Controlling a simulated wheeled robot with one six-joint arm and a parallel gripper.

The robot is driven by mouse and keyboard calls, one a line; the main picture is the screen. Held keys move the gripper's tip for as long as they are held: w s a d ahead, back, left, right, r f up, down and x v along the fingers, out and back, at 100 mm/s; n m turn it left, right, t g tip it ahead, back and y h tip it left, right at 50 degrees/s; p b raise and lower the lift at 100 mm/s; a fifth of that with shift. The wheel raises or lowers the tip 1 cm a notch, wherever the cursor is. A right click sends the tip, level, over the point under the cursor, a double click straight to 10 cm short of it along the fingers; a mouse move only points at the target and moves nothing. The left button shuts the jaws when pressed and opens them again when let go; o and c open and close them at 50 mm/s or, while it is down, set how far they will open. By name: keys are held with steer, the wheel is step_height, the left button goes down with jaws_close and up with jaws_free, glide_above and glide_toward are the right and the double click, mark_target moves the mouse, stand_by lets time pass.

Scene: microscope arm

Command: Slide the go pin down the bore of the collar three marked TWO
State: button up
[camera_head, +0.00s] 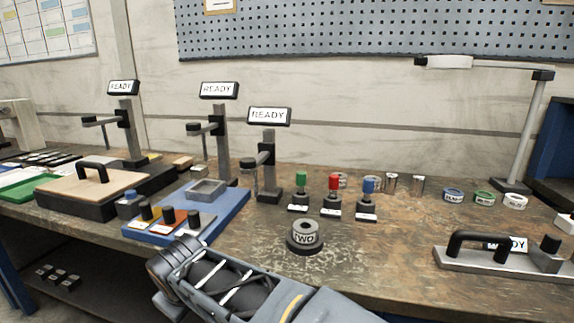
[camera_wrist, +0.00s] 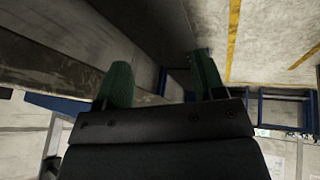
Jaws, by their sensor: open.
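A grey collar marked TWO (camera_head: 305,238) sits upright on a round dark base on the bench, with its bore facing up. Behind it stand three handled pins in dark labelled blocks: a green-topped pin (camera_head: 301,180), a red-topped pin (camera_head: 333,184) and a blue-topped pin (camera_head: 369,187). Their labels are too small to read, so I cannot tell by word which is the go pin. My gripper (camera_wrist: 162,82) shows in the wrist view with two green-padded fingers apart and nothing between them. Neither pins nor collar show in that view.
A blue tray (camera_head: 222,218) with knobbed blocks lies left of the collar. Stands with READY signs (camera_head: 269,116) rise behind. Small rings (camera_head: 484,198) and metal cylinders (camera_head: 390,183) sit at the back right. A handled metal plate (camera_head: 470,262) lies right. The bench between is clear.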

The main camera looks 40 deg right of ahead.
mark_target(303, 172)
step_height(303, 172, up, 8)
steer(key=w+d+n+h+p, duration=0.1)
steer(key=w+n+p, duration=0.1)
steer(key=p, duration=0.1)
steer(key=d+n+h+p, duration=0.1)
steer(key=d+n+h, duration=0.1)
steer(key=d, duration=0.3)
steer(key=d+r+n+g+h+p, duration=0.1)
steer(key=d+n+h, duration=0.1)
steer(key=d, duration=0.4)
steer(key=w+d+r+n+h+p, duration=0.1)
steer(key=d+h+p, duration=0.1)
steer(key=d+h, duration=0.2)
steer(key=shift+d+n+g, duration=0.3)
steer(key=shift+d+n, duration=0.1)
steer(key=shift+d, duration=0.35)
steer(key=w+d+r+n+h+p, duration=0.1)
steer(key=d+n+h, duration=0.1)
steer(key=d, duration=0.6)
steer(key=w+d+r+n+t+h+p, duration=0.1)
steer(key=w+d+n+h, duration=0.1)
steer(key=d+n, duration=0.3)
steer(key=w+d+r+n+t+h+p, duration=0.1)
steer(key=w+d+n+h, duration=0.1)
steer(key=d, duration=1)
steer(key=shift+w+n+h, duration=0.15)
steer(key=shift+n+h, duration=0.25)
steer(key=shift+n, duration=0.3)
steer(key=shift+r, duration=0.1)
steer(key=c, duration=1.1)
